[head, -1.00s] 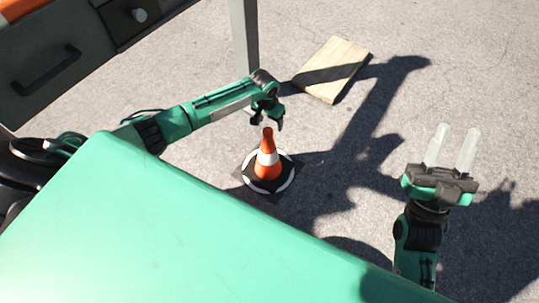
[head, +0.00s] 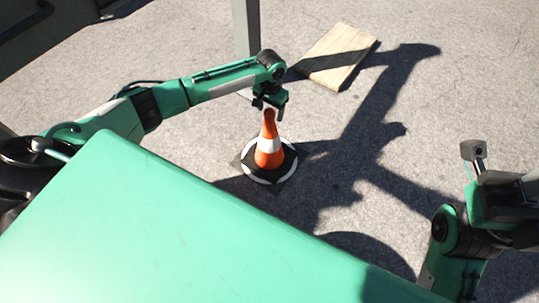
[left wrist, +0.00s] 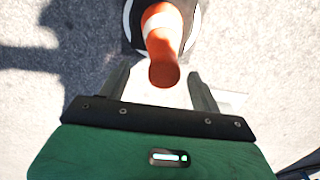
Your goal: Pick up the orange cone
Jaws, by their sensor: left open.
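The orange cone (head: 268,146) with a white band stands upright on a black base with a white ring, on the pavement. My left gripper (head: 269,105) is open and points down right at the cone's tip. In the left wrist view, the cone (left wrist: 163,40) comes down from the top edge and its rounded tip lies between the two spread fingers (left wrist: 160,88). I see a gap on each side of the tip, with no clear contact. My right gripper (head: 510,196) is partly cut off at the right edge, and its fingers do not show clearly.
A wooden board (head: 352,44) lies flat on the ground behind and right of the cone. A grey post (head: 245,30) stands behind my left arm. A dark cabinet (head: 50,40) is at the upper left. The pavement right of the cone is clear, with shadows.

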